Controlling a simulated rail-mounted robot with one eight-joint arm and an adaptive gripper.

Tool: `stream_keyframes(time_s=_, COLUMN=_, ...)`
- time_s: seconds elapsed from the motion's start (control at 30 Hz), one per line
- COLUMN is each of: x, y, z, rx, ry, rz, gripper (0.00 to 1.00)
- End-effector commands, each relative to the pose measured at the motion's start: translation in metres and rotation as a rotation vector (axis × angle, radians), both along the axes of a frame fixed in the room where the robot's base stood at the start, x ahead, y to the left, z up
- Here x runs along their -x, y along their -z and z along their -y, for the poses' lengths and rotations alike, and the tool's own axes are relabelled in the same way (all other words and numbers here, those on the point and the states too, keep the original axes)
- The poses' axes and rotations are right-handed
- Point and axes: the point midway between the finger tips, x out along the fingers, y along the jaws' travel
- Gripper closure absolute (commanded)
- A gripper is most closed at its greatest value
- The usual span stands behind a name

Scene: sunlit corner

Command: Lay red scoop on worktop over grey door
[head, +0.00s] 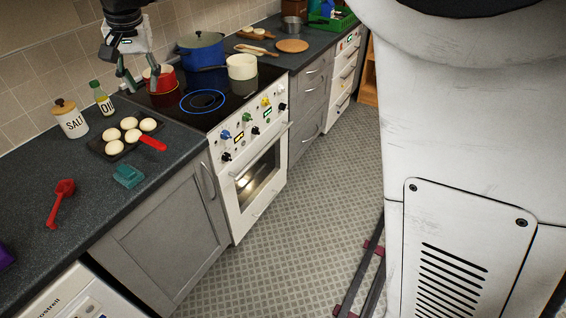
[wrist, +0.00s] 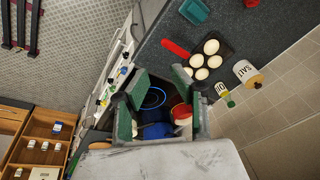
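The red scoop (head: 62,198) lies on the dark worktop (head: 30,215) at the left in the head view, left of the teal block. In the wrist view a small red piece (wrist: 251,3) at the top edge may be part of it. The grey door (head: 165,243) is under the worktop, between the white washing machine and the cooker. My gripper (head: 138,80) is open above the hob's back left, close to the red pot, far from the scoop. In the wrist view my gripper (wrist: 160,98) has its green-padded fingers spread, with nothing held between them.
A dark tray (head: 110,147) with several pale round items and a red handle lies beside the hob. A teal block (head: 128,175), salt jar (head: 71,120) and oil bottle (head: 102,98) stand nearby. The red pot (head: 165,80), blue pot (head: 203,52) and cream pot (head: 242,67) occupy the hob.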

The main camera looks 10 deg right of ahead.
Motion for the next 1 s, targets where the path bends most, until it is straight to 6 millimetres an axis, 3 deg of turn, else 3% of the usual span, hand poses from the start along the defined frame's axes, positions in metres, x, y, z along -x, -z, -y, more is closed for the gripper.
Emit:
stream_keyframes(time_s=0.03, x=0.007, y=-0.006, z=0.025, rx=-0.003, ry=0.005, rz=0.016, gripper=0.76)
stream_keyframes(time_s=0.1, x=0.017, y=-0.011, z=0.053, rx=-0.005, ry=0.005, rz=0.038, gripper=0.76)
stream_keyframes(time_s=0.47, x=0.089, y=-0.015, z=0.186, rx=0.002, ry=0.011, rz=0.157, gripper=0.76)
stream_keyframes(time_s=0.77, x=0.165, y=0.013, z=0.274, rx=0.035, ry=0.020, rz=0.258, gripper=0.76)
stream_keyframes(time_s=1.0, x=0.229, y=0.053, z=0.326, rx=0.077, ry=0.028, rz=0.335, gripper=0.76)
